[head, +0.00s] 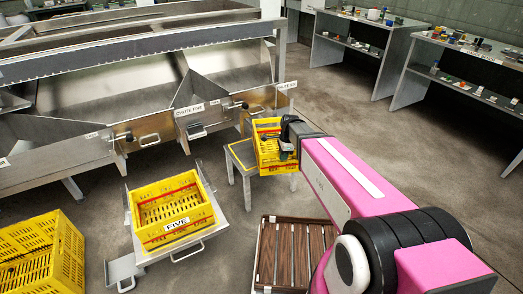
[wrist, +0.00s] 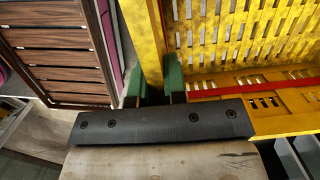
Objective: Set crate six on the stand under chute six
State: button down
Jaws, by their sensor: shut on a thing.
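My gripper (head: 287,150) is shut on the wall of a yellow crate (head: 267,160). In the wrist view its green fingers (wrist: 155,90) pinch the crate's yellow wall (wrist: 152,40); slatted floor and a red stripe show beside it. No number on this crate is readable. A grey stand (head: 240,155) with a yellow-edged top is below the chute labelled six (head: 287,86). The crate overlaps the stand's right part in the head view and hides much of its top. I cannot tell whether crate and stand touch.
A yellow crate labelled five (head: 176,227) sits on a neighbouring stand under chute five (head: 188,111). Another yellow crate (head: 40,260) is at the lower left. A brown slatted crate (head: 292,255) lies near my arm; it also shows in the wrist view (wrist: 62,48). Shelved benches (head: 395,75) stand behind.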

aim_at(272, 163)
jog(key=a+f+m, duration=0.1)
jog(key=s+a+m, duration=0.1)
jog(key=a+m, duration=0.1)
jog(key=a+f+m, duration=0.1)
jog(key=a, duration=0.1)
jog(key=shift+s+f+m+t, duration=0.3)
jog(key=shift+f+m, duration=0.05)
jog(key=shift+m, duration=0.05)
jog(key=w+a+f, duration=0.1)
jog(key=w+a, duration=0.4)
jog(key=w, duration=0.2)
jog(key=w+a+f, duration=0.2)
jog(key=w+a, duration=0.3)
jog(key=w, duration=0.2)
jog(key=shift+w+a+f, duration=0.15)
jog(key=shift+w+f, duration=0.1)
jog(key=shift+w, duration=0.15)
jog(key=shift+f, duration=0.15)
jog(key=c, duration=1.2)
grip_release()
jog(key=shift+o, duration=0.2)
